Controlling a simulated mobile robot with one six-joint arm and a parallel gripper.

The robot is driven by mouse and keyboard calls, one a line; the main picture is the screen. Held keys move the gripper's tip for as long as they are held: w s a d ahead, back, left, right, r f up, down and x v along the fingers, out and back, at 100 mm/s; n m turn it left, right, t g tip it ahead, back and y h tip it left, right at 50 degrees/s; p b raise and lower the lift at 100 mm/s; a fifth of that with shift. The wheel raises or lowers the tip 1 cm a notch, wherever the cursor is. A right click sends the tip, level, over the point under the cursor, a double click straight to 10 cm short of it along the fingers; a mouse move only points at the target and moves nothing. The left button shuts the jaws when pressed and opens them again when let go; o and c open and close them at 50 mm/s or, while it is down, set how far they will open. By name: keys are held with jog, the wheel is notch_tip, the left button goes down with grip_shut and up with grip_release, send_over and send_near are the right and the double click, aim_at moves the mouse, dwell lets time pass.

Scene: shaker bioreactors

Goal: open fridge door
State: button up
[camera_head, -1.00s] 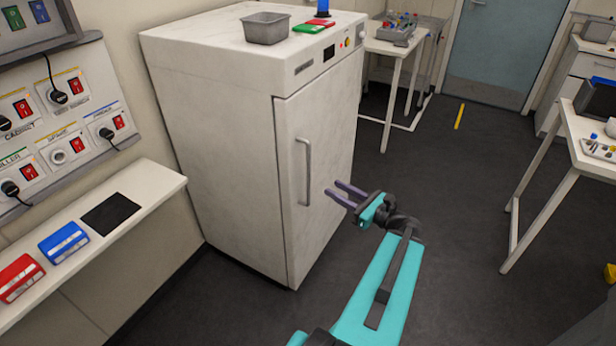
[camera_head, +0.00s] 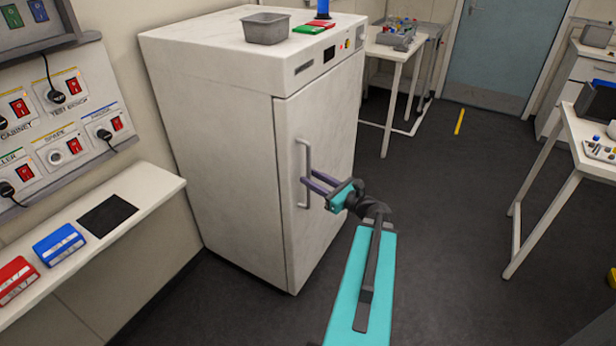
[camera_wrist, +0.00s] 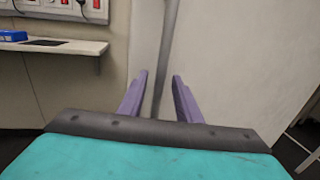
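The white fridge (camera_head: 215,130) stands against the wall, its door (camera_head: 325,150) shut. A vertical grey bar handle (camera_head: 304,172) is on the left part of the door; it also shows in the wrist view (camera_wrist: 168,50). My gripper (camera_head: 312,182) is at the handle, at about its middle to lower height. In the wrist view my two purple fingers (camera_wrist: 160,92) are apart, with the handle bar running between them in the picture. I cannot tell how deep the bar lies between the fingers. No finger clearly touches it.
A grey bin (camera_head: 266,29) and red and green flat items (camera_head: 312,27) sit on the fridge top. A wall shelf (camera_head: 150,190) is at the left. A white table (camera_head: 398,60) stands behind the fridge, another (camera_head: 570,150) at the right. The floor between is clear.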

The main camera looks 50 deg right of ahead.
jog(key=shift+w, duration=1.05)
grip_shut()
